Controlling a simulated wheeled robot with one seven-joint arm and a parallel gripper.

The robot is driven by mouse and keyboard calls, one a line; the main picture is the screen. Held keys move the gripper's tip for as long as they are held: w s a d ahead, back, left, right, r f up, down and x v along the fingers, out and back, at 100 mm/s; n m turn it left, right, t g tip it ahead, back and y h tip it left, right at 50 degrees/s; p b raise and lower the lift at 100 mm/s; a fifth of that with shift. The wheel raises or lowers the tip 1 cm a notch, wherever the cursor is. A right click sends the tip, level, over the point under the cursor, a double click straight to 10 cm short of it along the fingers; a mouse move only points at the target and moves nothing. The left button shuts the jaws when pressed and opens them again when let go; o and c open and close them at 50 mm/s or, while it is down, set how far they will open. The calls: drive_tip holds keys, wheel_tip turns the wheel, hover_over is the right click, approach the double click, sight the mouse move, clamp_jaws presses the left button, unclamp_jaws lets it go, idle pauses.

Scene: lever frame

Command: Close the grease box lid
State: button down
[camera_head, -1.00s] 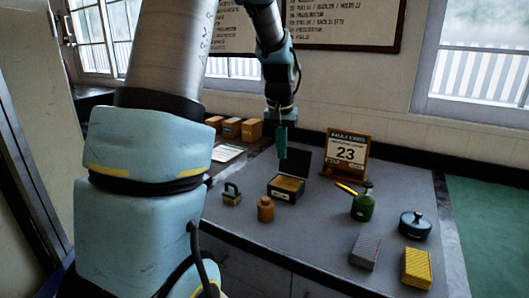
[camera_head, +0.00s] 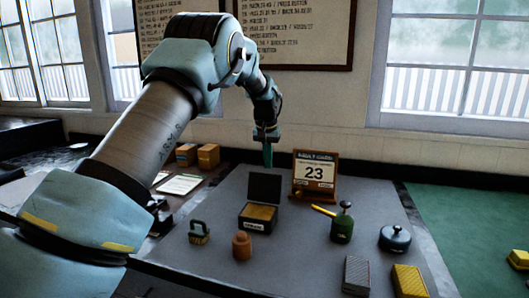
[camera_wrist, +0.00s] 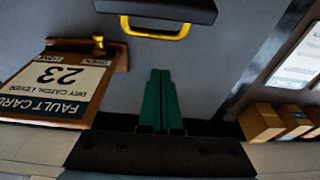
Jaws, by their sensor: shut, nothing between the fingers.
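The grease box (camera_head: 257,225) is a small black box with yellow contents on the grey bench top. Its black lid (camera_head: 264,187) stands open, roughly upright at the back edge of the box. In the wrist view the lid (camera_wrist: 155,8) shows at the top edge, with a yellow handle (camera_wrist: 155,33) on it. My gripper (camera_head: 268,164) points down just behind and above the lid, with its green fingers pressed together and empty. In the wrist view the gripper (camera_wrist: 160,72) is apart from the handle, with bench surface showing between them.
A fault card stand (camera_head: 313,176) is close on the right of my gripper. A green oil can (camera_head: 341,226), a brown jar (camera_head: 242,246) and a padlock-like object (camera_head: 198,234) stand around the box. Cardboard boxes (camera_head: 208,156) are at the back left. A blue pot (camera_head: 395,239) is farther right.

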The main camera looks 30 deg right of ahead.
sight(266, 186)
drive_tip(key=f+p, duration=0.1)
drive_tip(key=s+a+f+p, duration=0.1)
drive_tip(key=s+f+p, duration=0.1)
drive_tip(key=shift+a, duration=0.3)
drive_tip(key=shift+f, duration=0.1)
idle(0.5)
drive_tip(key=shift+a+b, duration=0.15)
drive_tip(key=shift+b, duration=0.3)
drive_tip(key=shift+s+r+t+h+b, duration=0.1)
drive_tip(key=shift+r+t+h+b, duration=0.2)
drive_tip(key=shift+t+b, duration=0.1)
